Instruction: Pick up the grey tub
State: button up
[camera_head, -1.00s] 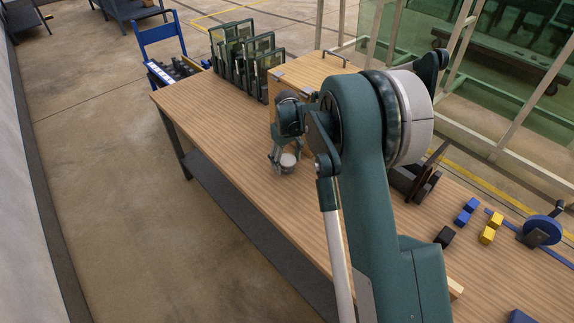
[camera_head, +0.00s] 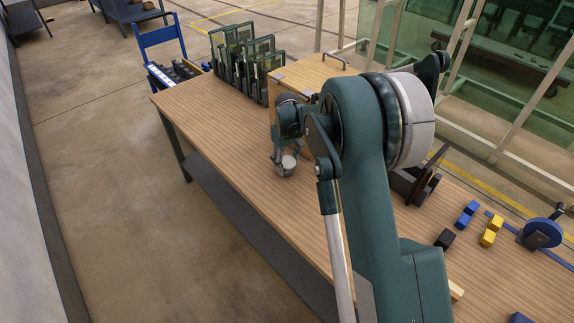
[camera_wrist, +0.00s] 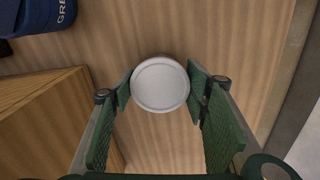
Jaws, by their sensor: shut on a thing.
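The grey tub (camera_head: 287,167) is small and round with a pale flat top. It is upright at the wooden table's near-left side, below my gripper (camera_head: 280,157). In the wrist view the tub (camera_wrist: 160,84) sits between the two green finger pads of my gripper (camera_wrist: 161,88). The pads are shut on its sides. I cannot tell any gap between its base and the table. My arm hides part of the table.
A wooden box (camera_wrist: 45,115) stands close beside my gripper. A dark blue object with lettering (camera_wrist: 38,16) is at the wrist view's upper left. Dark framed racks (camera_head: 245,60) stand at the table's far end. Blue and yellow blocks (camera_head: 488,237) lie at right.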

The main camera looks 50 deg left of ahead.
aim_at(287, 161)
jog(key=shift+r, duration=4.8)
